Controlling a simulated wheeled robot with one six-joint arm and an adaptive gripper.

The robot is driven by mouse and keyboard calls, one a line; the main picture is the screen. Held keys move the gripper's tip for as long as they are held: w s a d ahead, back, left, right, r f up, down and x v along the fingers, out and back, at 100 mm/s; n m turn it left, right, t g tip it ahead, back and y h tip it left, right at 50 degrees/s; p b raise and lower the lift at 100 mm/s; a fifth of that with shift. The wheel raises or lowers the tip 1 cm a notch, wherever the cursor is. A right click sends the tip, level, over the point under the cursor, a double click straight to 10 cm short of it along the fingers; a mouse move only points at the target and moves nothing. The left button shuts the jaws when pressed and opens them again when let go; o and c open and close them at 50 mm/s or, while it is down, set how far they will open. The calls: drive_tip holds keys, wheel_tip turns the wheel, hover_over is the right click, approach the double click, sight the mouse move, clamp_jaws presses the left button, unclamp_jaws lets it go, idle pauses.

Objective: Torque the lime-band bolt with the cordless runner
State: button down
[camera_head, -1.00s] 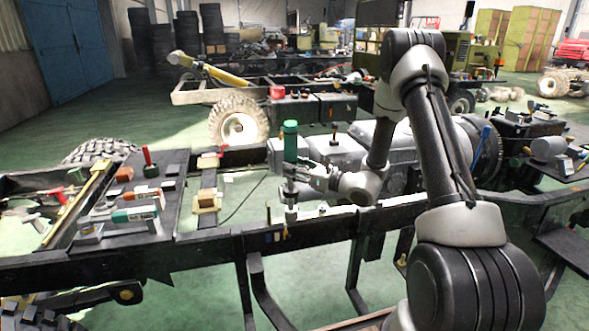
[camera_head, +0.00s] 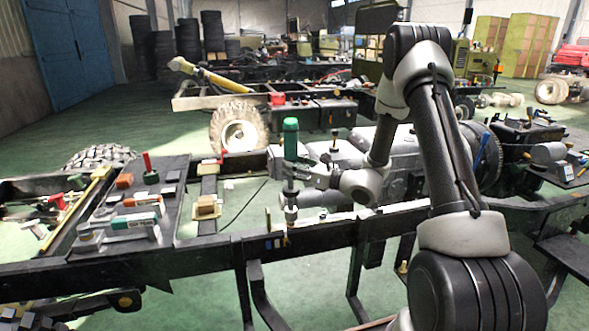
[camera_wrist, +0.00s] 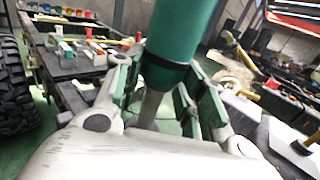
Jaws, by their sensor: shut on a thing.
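The cordless runner (camera_head: 290,140) is a green upright cylinder with a dark band and a grey lower part. It stands over the front chassis rail (camera_head: 200,252). My gripper (camera_head: 294,173) is shut around its grey lower part. In the wrist view the green body (camera_wrist: 188,40) rises between my fingers (camera_wrist: 158,98), with a grey shaft below. The runner's lower end is just above or at the rail top; contact cannot be told. Small coloured marks (camera_head: 276,242) show on the rail below it. I cannot make out a lime band or the bolt itself.
A dark plate (camera_head: 182,200) at left carries blocks, a red-handled piece (camera_head: 147,160) and a teal-and-grey tool (camera_head: 133,220). A tan block (camera_head: 206,208) sits on a crossmember. A grey engine-like unit (camera_head: 345,155) lies behind my gripper. Open green floor shows between the rails.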

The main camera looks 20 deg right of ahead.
sight(297, 152)
drive_tip(key=shift+r, duration=0.2)
drive_tip(key=shift+r, duration=2.4)
